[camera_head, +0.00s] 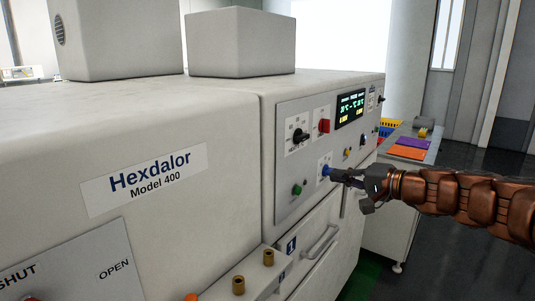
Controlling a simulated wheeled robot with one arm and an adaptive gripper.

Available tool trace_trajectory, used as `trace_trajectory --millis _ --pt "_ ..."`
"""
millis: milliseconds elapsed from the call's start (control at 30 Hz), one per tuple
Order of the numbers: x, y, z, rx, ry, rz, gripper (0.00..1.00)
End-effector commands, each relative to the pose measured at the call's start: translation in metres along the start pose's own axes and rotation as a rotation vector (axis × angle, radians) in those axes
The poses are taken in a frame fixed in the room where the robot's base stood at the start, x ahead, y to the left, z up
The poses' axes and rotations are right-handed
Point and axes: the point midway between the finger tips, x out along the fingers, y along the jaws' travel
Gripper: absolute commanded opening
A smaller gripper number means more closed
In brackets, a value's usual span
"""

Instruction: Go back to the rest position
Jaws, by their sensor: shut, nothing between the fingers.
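My gripper (337,174) is at the right of the middle, at the end of my copper-coloured arm that comes in from the right edge. Its fingers are shut with nothing between them. The fingertips are close to a blue button (325,170) on the front panel of the white machine. I cannot tell whether they touch it.
The white machine (230,150) labelled "Hexdalor Model 400" fills the left and middle. Its control panel has a green button (297,189), a red switch (324,126) and a lit display (350,109). A bench (434,151) with coloured sheets stands behind my arm. Dark floor (455,255) is clear at right.

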Motion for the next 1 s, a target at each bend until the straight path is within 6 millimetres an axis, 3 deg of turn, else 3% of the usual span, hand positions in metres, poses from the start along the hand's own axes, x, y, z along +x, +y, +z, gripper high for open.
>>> trace_trajectory --millis 33,133,267,400,500,633,800,900,1000 --pt "0.005 -0.009 0.030 -0.035 -0.065 0.031 0.00" --pt "0.009 -0.010 0.093 -0.099 -0.202 0.112 0.00" --pt "-0.001 0.003 0.171 -0.183 -0.373 0.254 0.00" --pt "-0.034 0.033 0.243 -0.264 -0.538 0.446 0.00" --pt "-0.070 0.059 0.281 -0.311 -0.636 0.601 0.00" --pt "-0.130 0.094 0.313 -0.354 -0.731 0.821 0.00" --pt "-0.208 0.128 0.330 -0.374 -0.793 1.083 0.00" --pt "-0.241 0.139 0.334 -0.372 -0.810 1.190 0.00" --pt "-0.259 0.144 0.335 -0.370 -0.812 1.252 0.00"
